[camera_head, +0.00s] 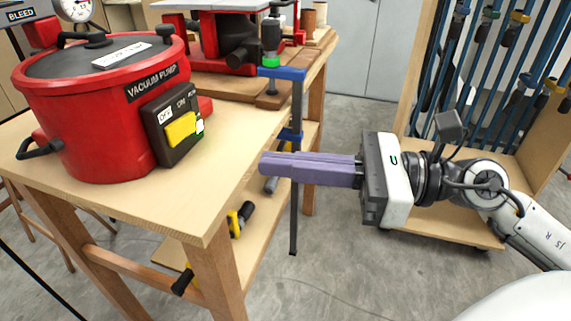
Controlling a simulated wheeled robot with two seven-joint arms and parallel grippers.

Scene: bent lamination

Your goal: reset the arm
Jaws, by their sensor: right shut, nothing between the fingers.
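My right gripper (263,164) comes in from the right, its purple fingers pointing left. The fingers are shut together with nothing between them. In the picture the fingertips overlap the right edge of the wooden workbench (225,205); I cannot tell whether they touch it. A red vacuum pump pot (75,125) stands on the bench at the left, with a yellow switch (181,128) on its dark control box. My left gripper does not show.
A blue clamp (297,110) hangs its long bar down the bench's right edge, close behind the purple fingers. A red machine (225,35) stands at the back of the bench. A wooden clamp rack (440,160) is at the right. Grey floor (345,245) lies open between them.

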